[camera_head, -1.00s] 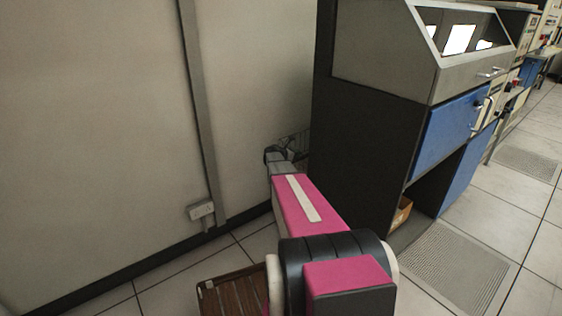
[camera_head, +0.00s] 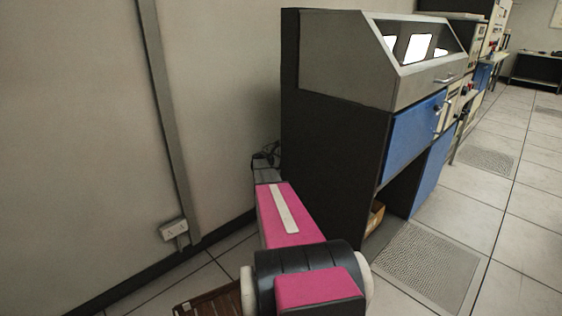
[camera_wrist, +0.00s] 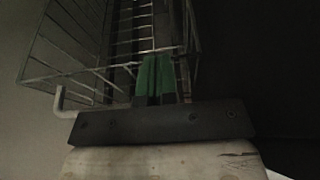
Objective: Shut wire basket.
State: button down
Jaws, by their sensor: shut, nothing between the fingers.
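The wire basket (camera_wrist: 72,70) shows in the wrist view as pale thin wires forming an open frame at the top left and top middle. Its far end runs out of the picture. My gripper (camera_wrist: 157,62) has green fingertips held together, shut with nothing between them. The fingertips overlap the basket's near crosswire in the picture; I cannot tell whether they touch it. In the head view my gripper (camera_head: 265,158) is a small dark shape at the end of my pink arm, in the gap between wall and cabinet. The basket is not clearly made out there.
A dark cabinet (camera_head: 330,150) with blue doors stands right of my arm. A pale wall (camera_head: 75,130) with a conduit and socket (camera_head: 174,231) is on the left. A brown slatted object (camera_head: 215,302) lies low beside my arm. Open tiled floor (camera_head: 500,215) extends right.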

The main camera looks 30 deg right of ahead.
jog(key=shift+w+d, duration=0.1)
jog(key=shift+d, duration=0.15)
jog(key=f+v, duration=0.1)
jog(key=v, duration=1.3)
jog(key=s+a+f+m+g+y, duration=0.1)
jog(key=s+a+m+y, duration=0.6)
jog(key=s+a, duration=1)
jog(key=s+a+f+m+g+y, duration=0.1)
jog(key=s+a+m+y, duration=0.6)
jog(key=s+a+m, duration=0.7)
jog(key=s+a+g, duration=0.1)
jog(key=s+a, duration=0.1)
jog(key=a, duration=0.1)
jog(key=shift+s+a+g, duration=0.15)
jog(key=shift+s+g, duration=0.2)
jog(key=shift+g, duration=0.05)
